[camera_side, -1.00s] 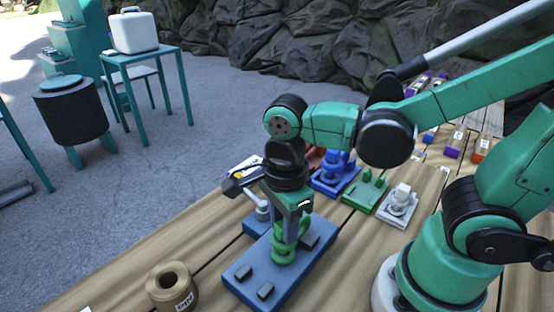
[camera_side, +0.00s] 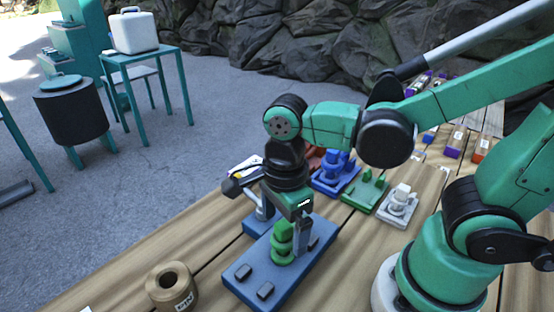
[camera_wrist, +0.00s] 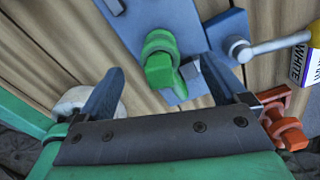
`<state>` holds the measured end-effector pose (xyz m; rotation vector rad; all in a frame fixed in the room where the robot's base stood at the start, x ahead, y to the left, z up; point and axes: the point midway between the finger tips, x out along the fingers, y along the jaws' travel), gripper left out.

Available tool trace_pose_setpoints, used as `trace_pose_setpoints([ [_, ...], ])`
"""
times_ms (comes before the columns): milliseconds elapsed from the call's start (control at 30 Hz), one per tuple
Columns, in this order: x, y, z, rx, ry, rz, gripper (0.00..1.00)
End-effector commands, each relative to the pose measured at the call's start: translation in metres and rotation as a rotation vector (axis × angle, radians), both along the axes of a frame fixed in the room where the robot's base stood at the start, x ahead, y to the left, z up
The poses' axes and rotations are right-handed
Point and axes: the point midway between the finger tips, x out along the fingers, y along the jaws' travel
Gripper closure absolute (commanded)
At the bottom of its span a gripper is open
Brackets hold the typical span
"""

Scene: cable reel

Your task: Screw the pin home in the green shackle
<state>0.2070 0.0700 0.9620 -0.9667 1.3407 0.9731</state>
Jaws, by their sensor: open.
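The green shackle (camera_side: 282,256) stands on a blue base plate (camera_side: 238,280) on the bench. A green upright part, which looks like the pin's head (camera_side: 282,230), rises at its top. In the wrist view the green shackle (camera_wrist: 158,42) and the green head (camera_wrist: 160,74) show between my fingers. My gripper (camera_side: 284,236) points down over the shackle with its fingers apart, one on each side of the green head. It also shows in the wrist view (camera_wrist: 162,66), with gaps beside the green part. How far the pin is in cannot be seen.
A blue block with a grey rod (camera_wrist: 238,48) stands close beside the plate. A tan ring (camera_side: 171,287) lies at the front left. Blue (camera_side: 337,172), green (camera_side: 365,192) and white (camera_side: 399,206) fittings stand behind on the right. An orange fitting (camera_wrist: 287,130) shows beside my right finger.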

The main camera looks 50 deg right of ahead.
Motion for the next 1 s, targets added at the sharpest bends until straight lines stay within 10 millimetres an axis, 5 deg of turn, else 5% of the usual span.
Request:
trace_pose_setpoints([
  [733, 0.001, -0.002, 0.055, 0.004, -0.014, 0.041, 0.08],
  [867, 0.007, -0.009, 0.053, 0.012, -0.083, 0.244, 0.08],
  [1000, 0.019, -0.022, 0.050, -0.025, -0.218, 0.626, 0.08],
])
